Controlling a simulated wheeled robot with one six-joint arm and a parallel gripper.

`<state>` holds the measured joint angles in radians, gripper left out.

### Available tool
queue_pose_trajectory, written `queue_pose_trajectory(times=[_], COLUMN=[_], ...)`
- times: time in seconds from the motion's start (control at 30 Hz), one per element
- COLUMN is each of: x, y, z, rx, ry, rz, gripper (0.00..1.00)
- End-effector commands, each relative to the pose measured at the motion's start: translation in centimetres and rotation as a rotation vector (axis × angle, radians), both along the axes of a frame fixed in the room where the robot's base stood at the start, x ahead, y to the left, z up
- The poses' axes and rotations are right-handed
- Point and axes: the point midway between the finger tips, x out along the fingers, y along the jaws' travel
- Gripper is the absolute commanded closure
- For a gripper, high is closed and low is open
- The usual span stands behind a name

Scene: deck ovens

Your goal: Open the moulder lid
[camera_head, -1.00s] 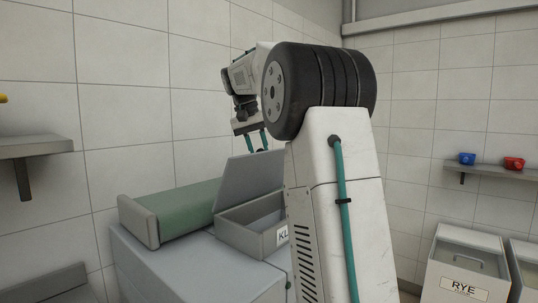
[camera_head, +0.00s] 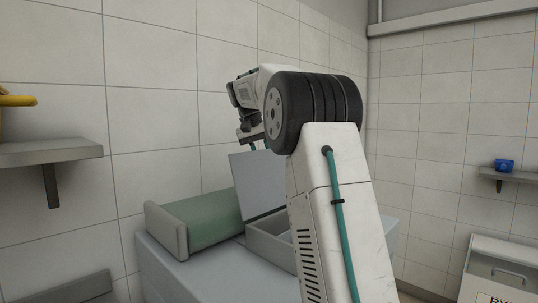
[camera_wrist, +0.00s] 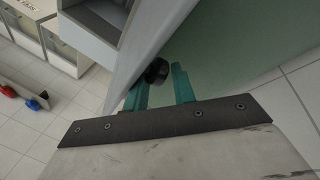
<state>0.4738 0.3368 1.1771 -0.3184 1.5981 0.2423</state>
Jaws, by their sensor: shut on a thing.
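The moulder lid (camera_head: 258,180) is a flat grey panel. It stands raised steeply at the left side of an open grey box (camera_head: 262,241) on the moulder, next to a green belt (camera_head: 211,218). In the wrist view, a round black knob (camera_wrist: 156,70) sits on the lid (camera_wrist: 150,42). My gripper (camera_wrist: 158,88) has its teal fingers on both sides of this knob, shut on it. In the head view, my gripper (camera_head: 253,147) is at the lid's top edge, and my arm hides the box's right part.
A wall shelf (camera_head: 50,151) holding a yellow thing (camera_head: 17,101) is at left. A shelf (camera_head: 515,175) with a blue container (camera_head: 504,165) is at right, above a white bin (camera_head: 500,270). Tiled wall stands close behind the moulder.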

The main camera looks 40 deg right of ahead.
Motion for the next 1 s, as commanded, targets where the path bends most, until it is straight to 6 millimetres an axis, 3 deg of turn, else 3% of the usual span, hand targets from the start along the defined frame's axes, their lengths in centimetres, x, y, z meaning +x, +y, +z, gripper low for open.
queue_pose_trajectory(times=[0.03,0.63,0.67,0.73,1.0], x=[1.11,1.56,1.56,1.51,1.04], y=[0.89,0.75,0.75,0.73,-0.03], z=[-1.64,-1.98,-1.98,-1.96,-1.98], rx=[0.030,0.029,0.029,0.029,0.032], ry=[0.004,0.001,0.001,0.002,0.004], rz=[0.015,0.012,0.012,0.011,-0.001], gripper=[1.00,1.00,0.71,0.52,0.51])
